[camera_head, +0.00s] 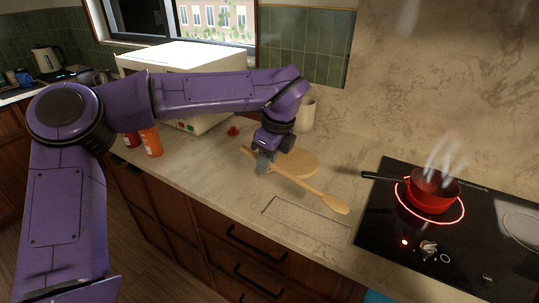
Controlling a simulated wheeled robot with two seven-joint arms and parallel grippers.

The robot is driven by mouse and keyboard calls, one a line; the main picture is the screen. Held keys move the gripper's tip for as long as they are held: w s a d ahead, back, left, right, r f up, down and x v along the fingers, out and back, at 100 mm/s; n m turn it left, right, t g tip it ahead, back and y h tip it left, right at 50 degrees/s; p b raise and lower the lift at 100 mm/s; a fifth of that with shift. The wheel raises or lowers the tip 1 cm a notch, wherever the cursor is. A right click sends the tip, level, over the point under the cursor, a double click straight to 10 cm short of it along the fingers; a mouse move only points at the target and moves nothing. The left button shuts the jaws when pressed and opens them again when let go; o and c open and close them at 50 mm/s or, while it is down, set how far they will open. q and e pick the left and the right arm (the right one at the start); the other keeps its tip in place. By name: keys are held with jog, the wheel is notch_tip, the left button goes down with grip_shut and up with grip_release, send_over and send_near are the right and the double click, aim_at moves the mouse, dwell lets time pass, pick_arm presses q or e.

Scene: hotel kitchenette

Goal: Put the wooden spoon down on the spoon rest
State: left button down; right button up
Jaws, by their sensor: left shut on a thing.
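The wooden spoon (310,190) is in my left gripper (264,164), which is shut on its handle toward the back-left end. The spoon slants down to the right in the picture, its bowl toward the hob. A pale, flat rectangular tray, apparently the spoon rest (300,222), lies on the counter in front of the spoon. The spoon's bowl overlaps the tray's back-right corner in the picture; the spoon seems to be above the counter, but its height is hard to tell. My right gripper is not in view.
A steaming red saucepan (431,194) stands on a glowing ring of the black hob (470,245). A white microwave (180,60), an orange bottle (152,142) and a small red object (233,131) are left.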

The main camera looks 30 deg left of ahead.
pick_arm(q)
jog(key=f+b, duration=0.1)
jog(key=f, duration=0.1)
jog(key=w+f+b, duration=0.1)
jog(key=f, duration=0.2)
jog(key=f+b, duration=0.2)
jog(key=shift+w+f, duration=0.15)
jog(key=shift+f, duration=0.15)
jog(key=shift+s+f+b, duration=0.25)
jog(key=shift+f+b, duration=0.05)
jog(key=shift+b, duration=0.25)
jog(key=shift+w, duration=0.2)
jog(key=c, duration=0.9)
grip_release()
jog(key=shift+r, duration=0.1)
jog(key=v, duration=1)
jog(key=shift+r, duration=0.2)
jog(key=shift+d, duration=0.1)
